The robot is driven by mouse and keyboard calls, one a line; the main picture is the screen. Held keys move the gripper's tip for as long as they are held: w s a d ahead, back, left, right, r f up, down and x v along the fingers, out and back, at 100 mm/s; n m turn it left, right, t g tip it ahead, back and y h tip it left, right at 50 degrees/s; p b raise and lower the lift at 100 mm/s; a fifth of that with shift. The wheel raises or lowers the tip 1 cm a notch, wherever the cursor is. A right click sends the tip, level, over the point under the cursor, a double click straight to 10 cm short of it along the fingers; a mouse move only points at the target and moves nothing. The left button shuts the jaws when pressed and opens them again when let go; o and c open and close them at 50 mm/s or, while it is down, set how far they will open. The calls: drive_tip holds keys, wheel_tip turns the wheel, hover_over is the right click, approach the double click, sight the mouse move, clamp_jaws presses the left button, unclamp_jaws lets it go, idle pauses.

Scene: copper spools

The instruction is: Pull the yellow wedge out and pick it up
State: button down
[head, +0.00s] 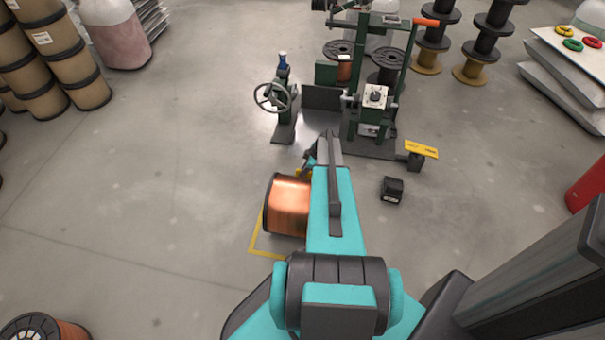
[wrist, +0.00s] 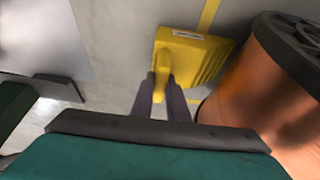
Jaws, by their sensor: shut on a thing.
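The yellow wedge (wrist: 198,58) lies on the floor in the wrist view, with a ribbed sloping face and a pale label. Its thin end is at the copper spool (wrist: 262,88), on the right; I cannot tell whether they touch. My gripper (wrist: 164,90) is shut on the wedge's handle. In the head view the copper spool (head: 288,207) lies on its side, left of my arm.
Yellow floor tape (head: 262,246) marks a corner by the spool. A green machine (head: 375,100) and a handwheel stand (head: 283,105) are beyond. A small black block (head: 392,189) sits right of my arm.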

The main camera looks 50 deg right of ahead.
drive_tip(key=shift+w+d, duration=0.35)
drive_tip(key=shift+d, duration=0.3)
drive_tip(key=shift+w+d, duration=0.35)
drive_tip(key=shift+d, duration=0.35)
drive_tip(key=shift+w+d, duration=0.35)
drive_tip(key=shift+d, duration=0.3)
drive_tip(key=c, duration=1.6)
unclamp_jaws()
drive_tip(key=shift+c, duration=0.2)
drive_tip(key=shift+a, duration=0.1)
drive_tip(key=shift+r, duration=0.1)
